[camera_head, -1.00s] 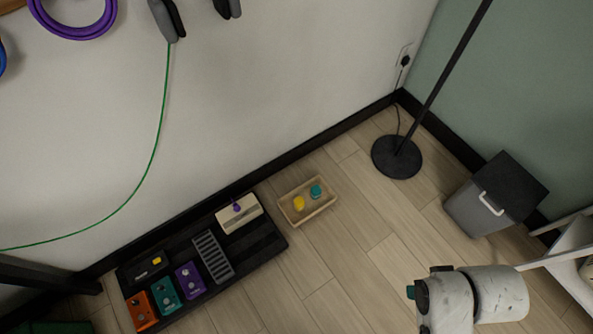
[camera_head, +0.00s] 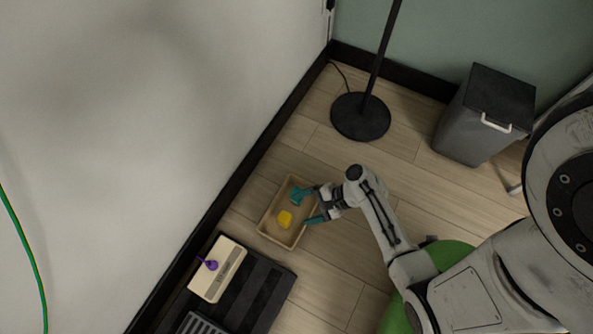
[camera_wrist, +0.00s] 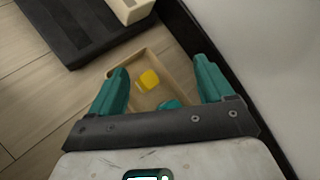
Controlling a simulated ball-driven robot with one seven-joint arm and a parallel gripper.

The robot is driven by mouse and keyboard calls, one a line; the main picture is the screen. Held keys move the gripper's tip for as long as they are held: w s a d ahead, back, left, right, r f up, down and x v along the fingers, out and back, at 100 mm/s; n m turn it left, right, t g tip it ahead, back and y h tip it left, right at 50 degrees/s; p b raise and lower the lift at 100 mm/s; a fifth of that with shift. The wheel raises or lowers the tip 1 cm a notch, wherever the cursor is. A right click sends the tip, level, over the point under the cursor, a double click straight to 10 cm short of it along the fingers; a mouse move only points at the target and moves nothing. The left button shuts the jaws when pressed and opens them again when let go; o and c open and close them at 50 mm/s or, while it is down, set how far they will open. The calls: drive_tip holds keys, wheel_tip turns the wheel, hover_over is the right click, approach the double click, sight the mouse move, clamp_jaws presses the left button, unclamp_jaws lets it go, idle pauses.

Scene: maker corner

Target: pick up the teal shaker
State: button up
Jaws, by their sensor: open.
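The teal shaker (camera_wrist: 169,104) shows in the wrist view as a rounded top inside the tray, between my fingers and partly hidden by the gripper's body. In the head view, teal at the tray's far end blends with my teal finger, so I cannot separate them clearly. My gripper (camera_head: 309,207) is open and empty over the right side of the tray; its two teal fingers also show spread apart in the wrist view (camera_wrist: 163,68). I cannot tell whether a finger touches the shaker.
The shallow wooden tray (camera_head: 268,228) also holds a yellow shaker (camera_head: 285,219). A black pedalboard (camera_head: 262,290) bears a cream box (camera_head: 229,272) with a purple object (camera_head: 209,264). A lamp base (camera_head: 361,117) and grey bin (camera_head: 473,125) stand behind. The wall's skirting runs close left.

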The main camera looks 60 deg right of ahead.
drive_tip(key=d+f+m+t+h+b, duration=0.25)
drive_tip(key=d+f+m+b, duration=0.2)
drive_tip(key=f+m, duration=0.3)
drive_tip(key=d+f+m+t+h+b, duration=0.2)
drive_tip(key=d+f+m+h+b, duration=0.25)
drive_tip(key=f+m, duration=0.35)
drive_tip(key=shift+n, duration=0.35)
drive_tip(key=w+f+b, duration=0.1)
drive_tip(key=w+b, duration=0.1)
drive_tip(key=w+f+b, duration=0.1)
drive_tip(key=shift+w+a+f, duration=0.2)
drive_tip(key=shift+w+f, duration=0.1)
drive_tip(key=shift+w, duration=0.1)
drive_tip(key=b+x, duration=0.1)
drive_tip(key=x, duration=0.1)
drive_tip(key=b+x, duration=0.2)
drive_tip(key=shift+w+d+f, duration=0.1)
drive_tip(key=shift+d+f, duration=0.1)
drive_tip(key=shift+f, duration=0.15)
drive_tip(key=shift+w, duration=0.5)
drive_tip(key=shift+c, duration=0.5)
drive_tip(key=c, duration=1)
